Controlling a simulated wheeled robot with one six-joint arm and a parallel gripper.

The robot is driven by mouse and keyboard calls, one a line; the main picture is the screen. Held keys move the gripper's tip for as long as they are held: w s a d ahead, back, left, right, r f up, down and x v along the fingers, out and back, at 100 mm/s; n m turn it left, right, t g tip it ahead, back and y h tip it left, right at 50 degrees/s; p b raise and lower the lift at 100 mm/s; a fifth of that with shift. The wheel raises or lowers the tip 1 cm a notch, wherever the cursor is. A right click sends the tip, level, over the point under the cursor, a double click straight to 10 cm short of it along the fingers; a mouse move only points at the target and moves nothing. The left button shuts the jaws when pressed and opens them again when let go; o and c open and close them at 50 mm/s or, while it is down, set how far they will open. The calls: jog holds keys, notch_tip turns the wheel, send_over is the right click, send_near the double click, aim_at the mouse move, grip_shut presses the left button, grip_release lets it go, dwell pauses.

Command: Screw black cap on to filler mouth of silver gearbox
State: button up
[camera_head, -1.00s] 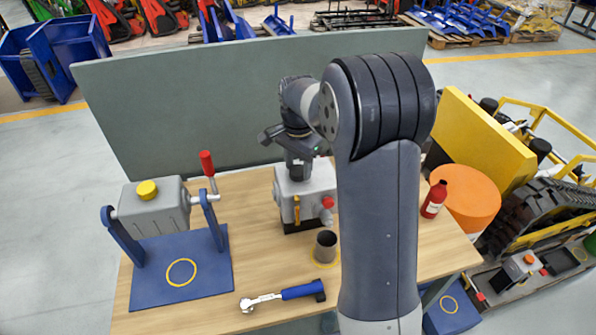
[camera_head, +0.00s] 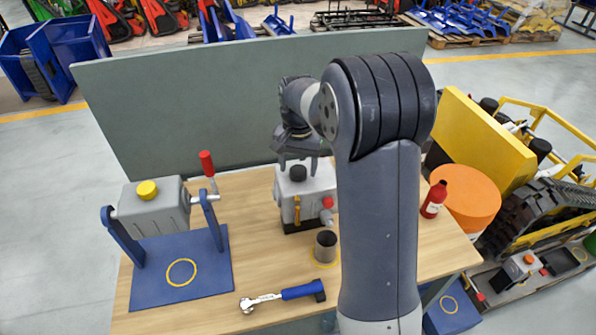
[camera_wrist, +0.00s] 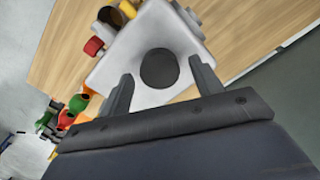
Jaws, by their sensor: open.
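The black cap (camera_head: 298,173) sits upright on top of the silver gearbox (camera_head: 318,187), over where its filler mouth would be; the mouth itself is hidden. In the wrist view the round cap (camera_wrist: 159,68) shows from above on the gearbox's pale top face (camera_wrist: 118,66). My gripper (camera_head: 298,164) is open just above the gearbox, its fingers on either side of the cap. In the wrist view the fingers of my gripper (camera_wrist: 162,84) stand apart, with visible gaps between them and the cap. I cannot tell how tightly the cap is seated.
A grey box with a yellow cap (camera_head: 147,189) hangs in a blue stand (camera_head: 180,280) at left. A red bottle (camera_head: 434,199) stands right. A grey panel (camera_head: 200,110) rises behind.

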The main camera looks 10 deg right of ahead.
jog(key=n, duration=1.4)
jog(key=shift+n, duration=0.3)
jog(key=n, duration=0.9)
jog(key=c, duration=1)
jog(key=m, duration=0.3)
jog(key=shift+m, duration=0.3)
jog(key=shift+c, duration=0.2)
jog(key=m, duration=0.4)
jog(key=shift+m, duration=1.1)
